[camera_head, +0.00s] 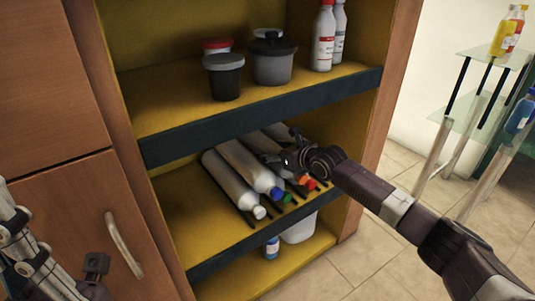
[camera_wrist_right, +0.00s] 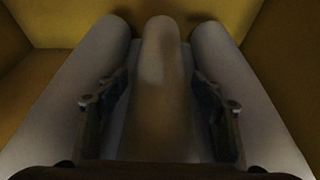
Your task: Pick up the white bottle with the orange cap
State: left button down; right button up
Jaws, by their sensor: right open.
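Several white bottles lie side by side on the middle shelf, caps toward the front. The orange cap (camera_head: 305,179) shows just under my right gripper (camera_head: 291,158), beside a red cap (camera_head: 313,186); the gripper hides most of that bottle's body. In the right wrist view, my right gripper (camera_wrist_right: 160,82) is open, with a finger on each side of a middle white bottle (camera_wrist_right: 160,60). Its cap is out of that view, and I cannot tell whether the fingers touch it. My left gripper (camera_head: 94,272) is partly seen at the lower left, its jaws unclear.
Neighbouring bottles (camera_wrist_right: 77,75) (camera_wrist_right: 240,75) lie close outside both fingers. The upper shelf's dark edge (camera_head: 260,117) runs above my right gripper. Bottles with a white cap (camera_head: 259,212) and blue cap (camera_head: 276,193) lie to the left. A cabinet door handle (camera_head: 124,245) is near my left arm.

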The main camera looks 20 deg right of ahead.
jog(key=shift+c, duration=0.5)
jog(key=c, duration=1.5)
jog(key=shift+w+r, duration=0.1)
jog(key=shift+r, duration=0.15)
grip_shut()
jog(key=shift+r+p, duration=0.2)
jog(key=shift+p, duration=0.1)
